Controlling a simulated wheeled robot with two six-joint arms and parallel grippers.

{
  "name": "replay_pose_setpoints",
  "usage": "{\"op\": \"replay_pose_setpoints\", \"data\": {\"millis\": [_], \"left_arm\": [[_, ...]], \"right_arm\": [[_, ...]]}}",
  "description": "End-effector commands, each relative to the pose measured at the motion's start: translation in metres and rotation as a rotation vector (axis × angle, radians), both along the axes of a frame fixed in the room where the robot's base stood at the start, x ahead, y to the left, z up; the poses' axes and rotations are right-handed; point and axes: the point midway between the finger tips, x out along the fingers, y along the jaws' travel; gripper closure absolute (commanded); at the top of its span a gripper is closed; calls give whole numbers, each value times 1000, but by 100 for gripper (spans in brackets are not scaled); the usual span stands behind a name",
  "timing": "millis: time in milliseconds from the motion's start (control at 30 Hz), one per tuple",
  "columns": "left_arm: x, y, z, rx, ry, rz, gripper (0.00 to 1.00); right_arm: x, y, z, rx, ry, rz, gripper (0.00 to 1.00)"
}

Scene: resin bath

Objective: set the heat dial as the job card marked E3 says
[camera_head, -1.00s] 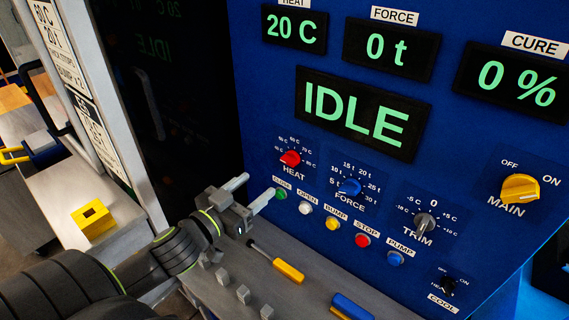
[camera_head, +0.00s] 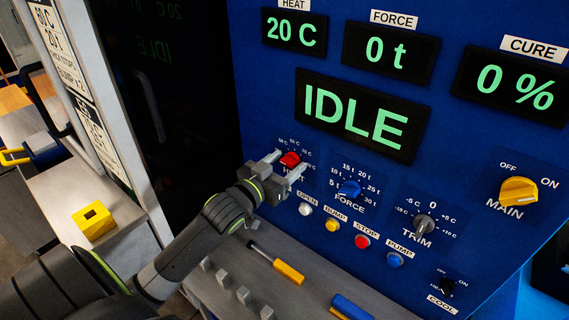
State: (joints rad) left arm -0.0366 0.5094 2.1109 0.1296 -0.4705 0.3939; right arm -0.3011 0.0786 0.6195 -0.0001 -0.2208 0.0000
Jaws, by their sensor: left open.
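The red heat dial (camera_head: 290,159) is on the blue panel (camera_head: 460,180), upper left of the control rows. My left gripper (camera_head: 284,164) is open, with one finger on either side of the dial. I cannot tell whether the fingers touch it. The gripper hides most of the HEAT label and part of the scale. The heat display (camera_head: 294,30) reads 20 C. Two cards (camera_head: 45,50) (camera_head: 100,140) on the pale post at the left are cut off or turned away; no E3 mark can be read. My right gripper is not in view.
Right of the heat dial are the blue force dial (camera_head: 349,189), the grey trim dial (camera_head: 424,223) and the yellow main switch (camera_head: 519,190). Below is a row of push buttons; the stop button (camera_head: 362,242) is red. A yellow-handled tool (camera_head: 288,272) lies on the ledge.

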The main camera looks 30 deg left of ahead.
Motion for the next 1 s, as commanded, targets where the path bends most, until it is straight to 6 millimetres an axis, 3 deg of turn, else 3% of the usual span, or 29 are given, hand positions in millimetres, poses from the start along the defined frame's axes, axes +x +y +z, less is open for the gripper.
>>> {"op": "replay_pose_setpoints", "data": {"millis": [133, 467, 767, 1000], "left_arm": [[0, 0, 0, 0, 0, 0, 42], [0, 0, 0, 0, 0, 0, 85], [0, 0, 0, 32, -2, 0, 86], [0, -1, 0, 160, -13, -1, 86]], "right_arm": [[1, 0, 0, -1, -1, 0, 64], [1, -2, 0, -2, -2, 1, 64], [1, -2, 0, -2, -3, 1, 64], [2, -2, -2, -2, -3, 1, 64]]}}
